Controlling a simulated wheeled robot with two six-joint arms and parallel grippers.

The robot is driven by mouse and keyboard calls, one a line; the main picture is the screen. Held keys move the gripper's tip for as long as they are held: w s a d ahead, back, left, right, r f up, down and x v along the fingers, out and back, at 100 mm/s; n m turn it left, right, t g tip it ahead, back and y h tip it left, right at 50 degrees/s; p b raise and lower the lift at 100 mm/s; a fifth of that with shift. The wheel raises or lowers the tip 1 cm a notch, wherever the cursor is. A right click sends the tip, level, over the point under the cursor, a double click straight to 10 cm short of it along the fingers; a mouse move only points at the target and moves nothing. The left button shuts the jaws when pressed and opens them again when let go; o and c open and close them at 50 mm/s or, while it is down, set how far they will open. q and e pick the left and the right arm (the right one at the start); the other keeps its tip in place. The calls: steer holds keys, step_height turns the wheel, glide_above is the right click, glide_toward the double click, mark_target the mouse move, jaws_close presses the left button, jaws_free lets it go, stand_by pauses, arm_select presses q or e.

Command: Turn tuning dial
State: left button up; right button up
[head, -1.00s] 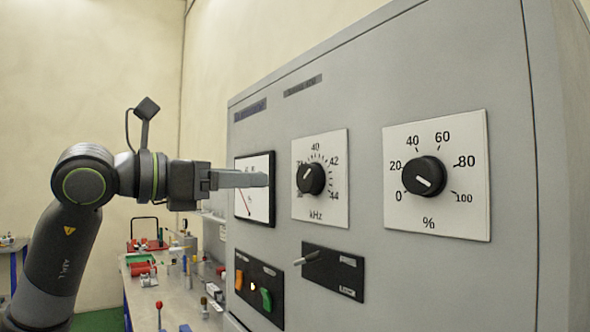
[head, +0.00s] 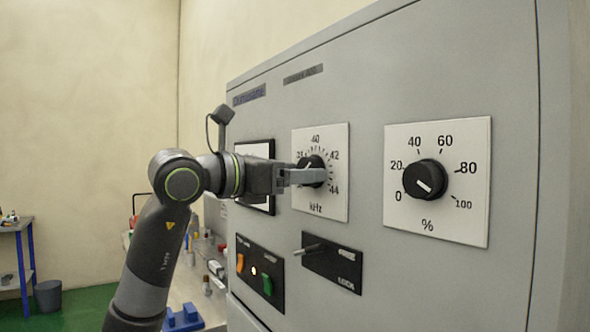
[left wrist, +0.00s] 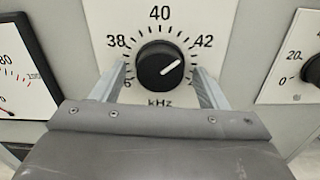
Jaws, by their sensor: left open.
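The tuning dial (head: 311,172) is a round black knob with a white pointer line on a white kHz scale plate (head: 332,207). In the left wrist view the dial (left wrist: 160,65) sits between the two fingers, with its pointer aimed up and right, just below the 42 mark. My left gripper (head: 312,176) is in front of the kHz plate, covering the lower part of the dial in the head view. In the left wrist view the left gripper (left wrist: 162,84) is open, a finger on each side with gaps to the knob. The right gripper is not in view.
A percent dial (head: 425,179) is on the grey panel (head: 370,270) to the right. A meter (head: 255,176) is on the left, partly hidden by my arm. A lever switch (head: 333,262) and coloured buttons (head: 261,272) are below. A workbench stands behind my arm.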

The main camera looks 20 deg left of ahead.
arm_select(q)
steer(key=shift+c, duration=0.4)
steer(key=c, duration=0.9)
steer(key=shift+n, duration=0.3)
steer(key=shift+n+b, duration=5.3)
steer(key=shift+n, duration=5.7)
